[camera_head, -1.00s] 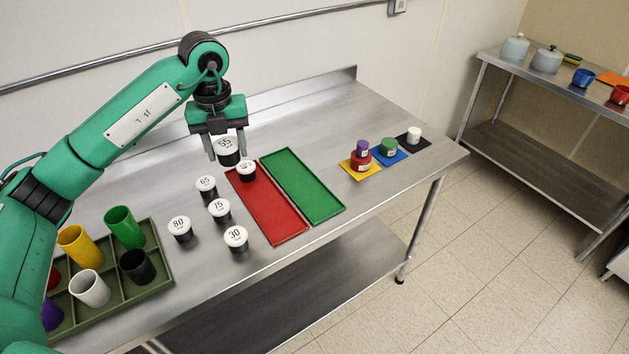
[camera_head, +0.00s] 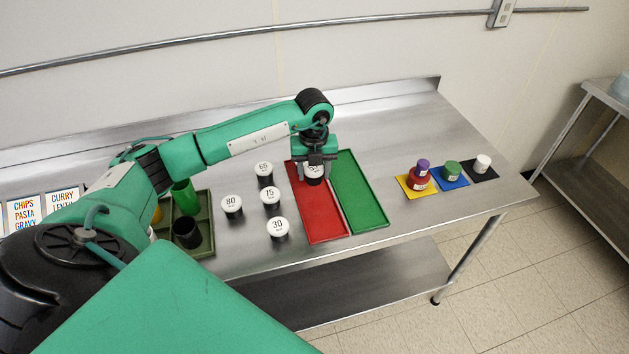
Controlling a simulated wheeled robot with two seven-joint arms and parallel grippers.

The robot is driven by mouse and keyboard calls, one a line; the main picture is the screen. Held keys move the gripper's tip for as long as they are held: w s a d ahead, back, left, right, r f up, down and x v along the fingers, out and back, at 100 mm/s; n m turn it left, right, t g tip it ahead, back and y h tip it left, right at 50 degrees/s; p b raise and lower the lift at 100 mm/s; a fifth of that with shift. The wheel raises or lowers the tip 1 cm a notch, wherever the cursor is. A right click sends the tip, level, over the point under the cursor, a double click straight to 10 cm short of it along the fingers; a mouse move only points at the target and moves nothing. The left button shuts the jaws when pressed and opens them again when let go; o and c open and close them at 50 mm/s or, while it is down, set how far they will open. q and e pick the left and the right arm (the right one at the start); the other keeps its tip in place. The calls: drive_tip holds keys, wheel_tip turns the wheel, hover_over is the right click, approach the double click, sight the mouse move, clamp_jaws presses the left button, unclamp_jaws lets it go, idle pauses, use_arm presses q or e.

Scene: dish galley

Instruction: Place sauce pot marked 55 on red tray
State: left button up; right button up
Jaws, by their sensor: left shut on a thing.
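My left gripper (camera_head: 315,165) is shut on a sauce pot (camera_head: 314,176) with a white lid and dark body, over the far part of the red tray (camera_head: 322,220). The gripper covers part of the lid, so its mark is not readable now. I cannot tell whether the pot touches the tray. The second pot seen earlier at the tray's far end cannot be made out now. Pots marked 65 (camera_head: 264,168), 75 or 15 (camera_head: 270,195), 80 (camera_head: 232,203) and 30 (camera_head: 278,226) stand left of the tray. My right gripper is not in view.
A green tray (camera_head: 358,195) lies directly right of the red one. Yellow (camera_head: 407,186), blue (camera_head: 447,182) and black (camera_head: 490,175) mats with small pots are farther right. A dark green crate (camera_head: 208,235) with cups stands left. Bare steel lies between the trays and mats.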

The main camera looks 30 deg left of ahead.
use_arm(q)
wheel_tip(320, 180, down, 2)
drive_tip(key=shift+s+f, duration=0.1)
wheel_tip(320, 180, down, 3)
drive_tip(key=shift+f+p, duration=0.15)
drive_tip(key=shift+p, duration=0.6)
drive_tip(key=shift+f, duration=0.3)
drive_tip(key=o, duration=1)
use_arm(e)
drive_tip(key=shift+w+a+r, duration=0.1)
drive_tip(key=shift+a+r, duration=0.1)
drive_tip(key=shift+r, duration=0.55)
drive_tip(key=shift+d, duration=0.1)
